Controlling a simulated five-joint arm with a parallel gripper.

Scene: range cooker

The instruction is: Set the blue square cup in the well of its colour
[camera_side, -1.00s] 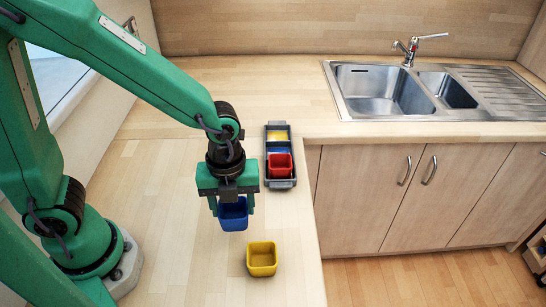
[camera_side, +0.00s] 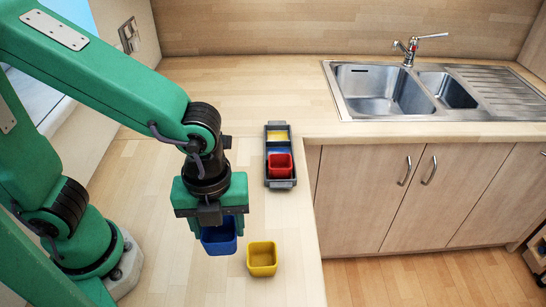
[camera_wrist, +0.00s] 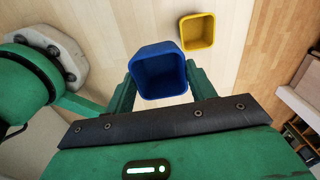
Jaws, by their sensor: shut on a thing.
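The blue square cup (camera_side: 220,240) is held between the fingers of my gripper (camera_side: 213,222), above the worktop on the left of the yellow cup. In the wrist view the blue cup (camera_wrist: 160,78) shows its open top between the two green fingers. The dark tray (camera_side: 292,183) stands behind and to the right of my gripper. Its yellow well (camera_side: 278,135) is at the back and its blue well (camera_side: 278,151) is in the middle, looking empty. A red cup (camera_side: 280,166) sits at the tray's front end and hides the well there.
A yellow cup (camera_side: 262,259) stands upright on the worktop (camera_side: 170,275) near its right edge, close to the held cup. The sink (camera_side: 382,90) and tap are at the back right. The worktop behind my gripper is clear.

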